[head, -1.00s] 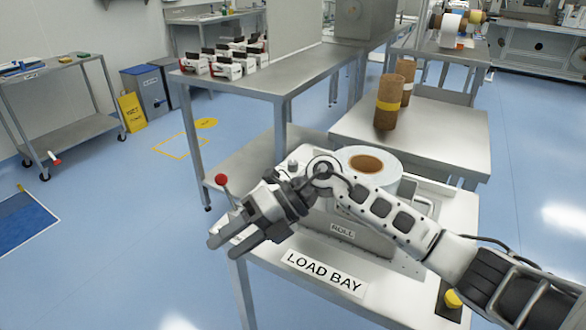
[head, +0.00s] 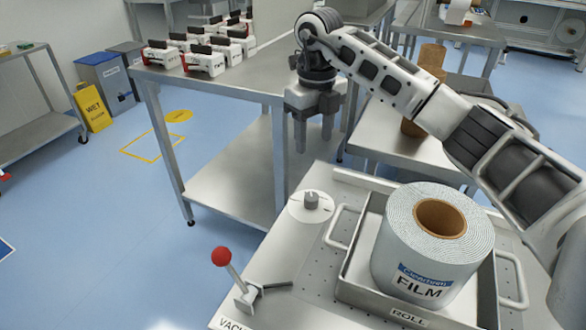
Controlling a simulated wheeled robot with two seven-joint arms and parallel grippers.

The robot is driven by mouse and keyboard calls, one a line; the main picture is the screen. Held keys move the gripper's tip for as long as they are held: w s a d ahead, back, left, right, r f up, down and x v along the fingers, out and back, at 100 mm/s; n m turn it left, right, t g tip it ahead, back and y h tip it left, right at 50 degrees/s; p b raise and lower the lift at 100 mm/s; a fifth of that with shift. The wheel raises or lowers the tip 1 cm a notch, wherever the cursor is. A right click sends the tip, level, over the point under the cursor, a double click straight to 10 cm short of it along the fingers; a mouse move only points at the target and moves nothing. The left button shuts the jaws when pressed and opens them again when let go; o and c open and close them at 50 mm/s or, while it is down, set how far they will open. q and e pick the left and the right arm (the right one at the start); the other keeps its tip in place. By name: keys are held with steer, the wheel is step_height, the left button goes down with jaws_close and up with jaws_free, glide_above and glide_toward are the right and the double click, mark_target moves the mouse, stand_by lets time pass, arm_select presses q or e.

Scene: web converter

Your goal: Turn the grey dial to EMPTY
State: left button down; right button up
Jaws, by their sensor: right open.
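The grey dial (head: 311,200) is a small knob on a round white plate (head: 298,209), at the back left corner of the steel load table. Markings on the plate are too small to read. My right gripper (head: 313,145) points straight down with its two fingers apart and empty. In the picture it hangs above the dial, apart from it. My left gripper is not in view.
A red-knobbed lever (head: 222,257) stands at the table's left front. A tray (head: 350,287) with handles holds a large film roll (head: 398,250) right of the dial. A steel bench (head: 235,85) with several white devices stands behind.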

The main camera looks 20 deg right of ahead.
mark_target(312, 196)
steer(key=f, duration=1.5)
steer(key=shift+s+f, duration=0.25)
steer(key=c, duration=1)
